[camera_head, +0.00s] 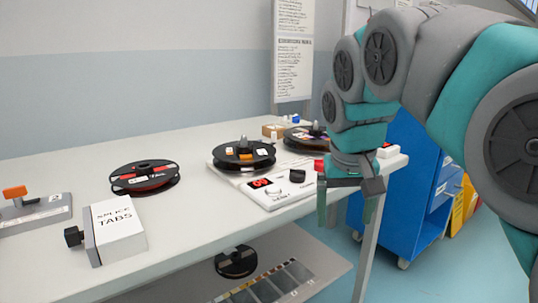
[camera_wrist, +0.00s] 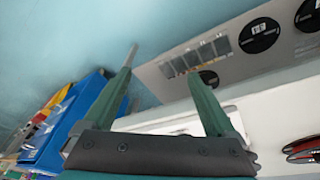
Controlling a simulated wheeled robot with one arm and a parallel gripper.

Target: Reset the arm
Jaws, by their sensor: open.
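My gripper (camera_head: 348,207) hangs at the front right edge of the white table (camera_head: 190,245) in the head view, pointing down. Its two fingers are apart with nothing between them. In the wrist view, my gripper (camera_wrist: 168,75) shows both green fingers spread, with the table edge, the lower shelf and the blue floor beyond. My arm is bent and comes in from the right of the head view.
The rewind machine (camera_head: 275,195) with black reels stands just left of my gripper. A red-wound reel (camera_head: 145,178), a splice tabs box (camera_head: 118,230) and an orange-handled device (camera_head: 30,210) lie further left. A blue cart (camera_head: 405,190) stands at right. A shelf (camera_head: 320,268) runs below.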

